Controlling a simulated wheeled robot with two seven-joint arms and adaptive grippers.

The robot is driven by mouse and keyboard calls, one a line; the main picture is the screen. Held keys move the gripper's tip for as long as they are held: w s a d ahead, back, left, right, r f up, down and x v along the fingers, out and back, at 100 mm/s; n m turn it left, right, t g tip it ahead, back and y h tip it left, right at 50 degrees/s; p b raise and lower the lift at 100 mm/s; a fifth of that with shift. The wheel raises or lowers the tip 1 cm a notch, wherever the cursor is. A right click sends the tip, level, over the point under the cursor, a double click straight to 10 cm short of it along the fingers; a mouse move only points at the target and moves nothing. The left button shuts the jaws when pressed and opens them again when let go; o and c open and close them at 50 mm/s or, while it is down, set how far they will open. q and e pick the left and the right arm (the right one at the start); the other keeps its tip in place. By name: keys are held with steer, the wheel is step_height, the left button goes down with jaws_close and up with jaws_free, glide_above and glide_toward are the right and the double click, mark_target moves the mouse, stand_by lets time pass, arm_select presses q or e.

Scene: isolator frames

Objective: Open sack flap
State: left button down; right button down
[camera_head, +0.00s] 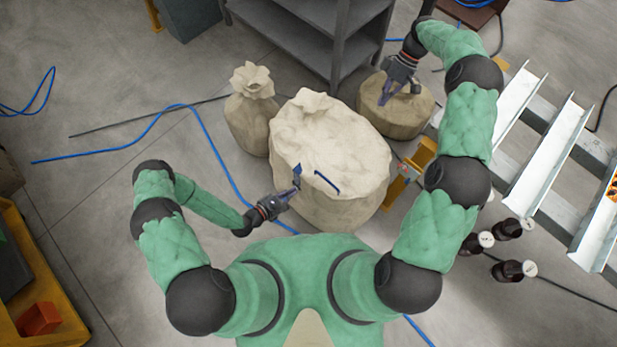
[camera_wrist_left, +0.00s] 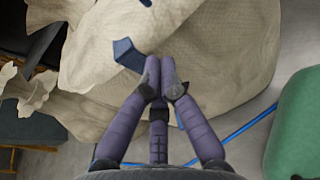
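A large beige sack (camera_head: 330,150) stands upright in front of me, its top bunched at the far side. A blue strap (camera_head: 296,171) stands up from its near left side, and a second blue strap (camera_head: 327,183) lies to the right. My left gripper (camera_head: 296,190) is at the first strap. In the left wrist view its fingertips (camera_wrist_left: 159,76) are together at the end of that strap (camera_wrist_left: 127,55), which runs in behind the left finger; the grip itself is partly hidden. My right gripper (camera_head: 396,98) is over a low tan sack (camera_head: 400,118), fingers apart and empty.
A smaller tied sack (camera_head: 250,120) stands left of the large one. A grey shelf (camera_head: 335,35) is behind. A yellow-orange bracket (camera_head: 410,172), metal channels (camera_head: 545,150) and several dark bottles (camera_head: 510,270) are at the right. A blue cable (camera_head: 215,150) crosses the floor at left.

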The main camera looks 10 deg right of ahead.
mark_target(314, 172)
arm_select(q)
steer(key=w+d, duration=0.1)
steer(key=d, duration=0.1)
steer(key=w+d, duration=0.3)
steer(key=d, duration=0.1)
steer(key=shift+w+d, duration=0.25)
steer(key=shift+d, duration=0.1)
steer(key=shift+w+d+r, duration=0.15)
steer(key=shift+d+r, duration=0.15)
steer(key=shift+r, duration=0.15)
steer(key=shift+r, duration=0.1)
steer(key=shift+r, duration=1)
arm_select(e)
steer(key=c, duration=1.2)
jaws_free()
steer(key=shift+o, duration=0.2)
